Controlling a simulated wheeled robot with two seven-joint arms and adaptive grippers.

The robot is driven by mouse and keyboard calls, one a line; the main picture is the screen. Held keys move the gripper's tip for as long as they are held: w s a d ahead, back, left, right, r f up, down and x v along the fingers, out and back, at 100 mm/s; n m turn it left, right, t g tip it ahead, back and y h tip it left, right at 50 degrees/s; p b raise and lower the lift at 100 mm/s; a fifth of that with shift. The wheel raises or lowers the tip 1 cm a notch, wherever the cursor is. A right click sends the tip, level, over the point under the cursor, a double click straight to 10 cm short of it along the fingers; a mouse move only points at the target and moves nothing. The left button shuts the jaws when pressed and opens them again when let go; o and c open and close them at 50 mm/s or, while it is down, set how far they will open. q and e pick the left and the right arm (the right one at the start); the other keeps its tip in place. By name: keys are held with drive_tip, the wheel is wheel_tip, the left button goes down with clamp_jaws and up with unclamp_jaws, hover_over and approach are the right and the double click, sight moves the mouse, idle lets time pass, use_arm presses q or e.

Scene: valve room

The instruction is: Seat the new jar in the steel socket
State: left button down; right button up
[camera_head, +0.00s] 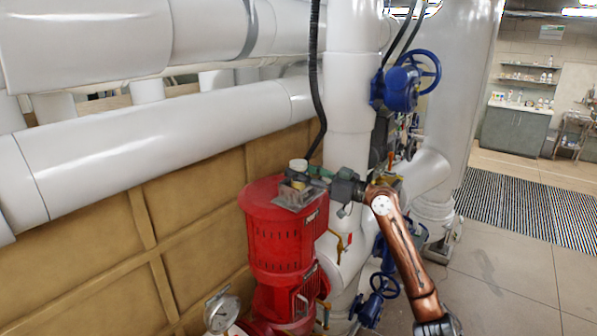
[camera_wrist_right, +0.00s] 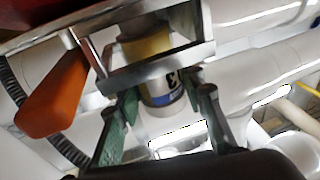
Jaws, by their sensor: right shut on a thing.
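The jar (camera_head: 298,165), with a white lid, stands on top of the red motor in the head view. In the right wrist view the jar (camera_wrist_right: 165,92) shows a blue and white label and a yellow part. The steel socket (camera_head: 296,195) is on the motor top; in the wrist view its bright metal frame (camera_wrist_right: 160,68) crosses in front of the jar, partly hiding it. My right gripper (camera_head: 316,174), with green fingers, is shut on the jar at the socket. Whether the jar is fully down is hidden. My left gripper is not in view.
The red motor (camera_head: 284,240) stands beside thick white pipes (camera_head: 350,110). Blue valves (camera_head: 402,88) and a pressure gauge (camera_head: 221,312) are near. An orange handle (camera_wrist_right: 52,98) sticks out beside the socket frame in the wrist view. Open floor (camera_head: 500,280) lies to the right.

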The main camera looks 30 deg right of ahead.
drive_tip(key=o, duration=1.5)
drive_tip(key=shift+o, duration=0.4)
drive_tip(key=o, duration=0.4)
drive_tip(key=shift+o, duration=0.2)
drive_tip(key=shift+r, duration=0.1)
drive_tip(key=shift+r+p, duration=2.2)
drive_tip(key=shift+r, duration=1.45)
